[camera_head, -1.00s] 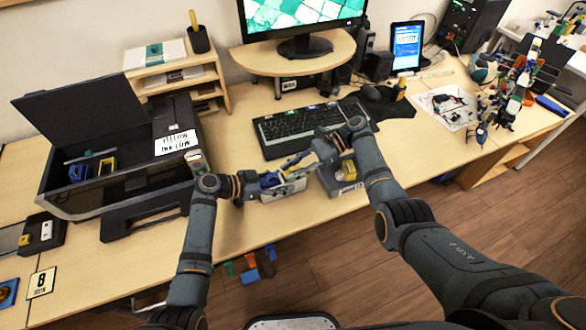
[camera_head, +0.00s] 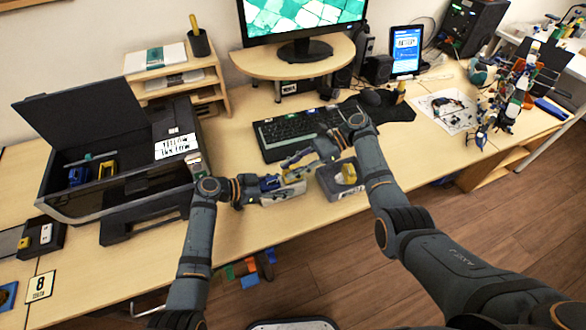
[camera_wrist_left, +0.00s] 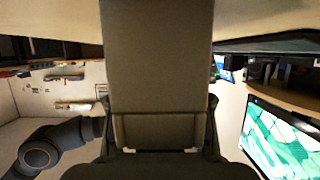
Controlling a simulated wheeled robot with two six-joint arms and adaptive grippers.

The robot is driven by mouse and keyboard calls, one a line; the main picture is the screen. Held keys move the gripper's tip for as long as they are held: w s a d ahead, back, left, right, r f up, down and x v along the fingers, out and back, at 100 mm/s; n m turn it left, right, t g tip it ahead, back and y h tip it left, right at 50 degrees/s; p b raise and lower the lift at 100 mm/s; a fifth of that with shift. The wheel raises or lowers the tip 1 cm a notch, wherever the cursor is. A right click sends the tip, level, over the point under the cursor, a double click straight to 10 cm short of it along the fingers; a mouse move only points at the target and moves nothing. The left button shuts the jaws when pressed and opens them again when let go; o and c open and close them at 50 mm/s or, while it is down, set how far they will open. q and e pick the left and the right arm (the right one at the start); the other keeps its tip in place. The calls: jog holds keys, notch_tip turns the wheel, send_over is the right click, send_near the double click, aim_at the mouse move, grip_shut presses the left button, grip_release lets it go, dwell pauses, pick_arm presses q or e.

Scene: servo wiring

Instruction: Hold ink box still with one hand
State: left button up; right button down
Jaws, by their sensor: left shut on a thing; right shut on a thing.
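A light grey ink box (camera_head: 284,193) with something blue at its top stands near the table's front edge. My left gripper (camera_head: 268,184) is at its left end. In the left wrist view, a broad dark grey surface (camera_wrist_left: 158,70) fills the space between the fingers of my left gripper (camera_wrist_left: 158,118), which are shut on the box. A second grey box (camera_head: 338,188) with a yellow block (camera_head: 348,173) in it stands to the right. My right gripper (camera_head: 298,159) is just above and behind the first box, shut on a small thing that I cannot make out.
An open printer (camera_head: 115,185) with blue and yellow cartridges inside stands on the left. A keyboard (camera_head: 295,130) lies behind the boxes, with a monitor (camera_head: 303,48) on its stand beyond.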

jog(key=shift+r, duration=0.5)
jog(key=shift+r, duration=1.9)
pick_arm(q)
jog(key=o, duration=1.2)
jog(key=shift+o, duration=0.2)
jog(key=v, duration=1.1)
jog(key=shift+f, duration=0.1)
jog(key=shift+s+a+r, duration=0.1)
jog(key=shift+a+r, duration=0.2)
jog(key=shift+a, duration=0.2)
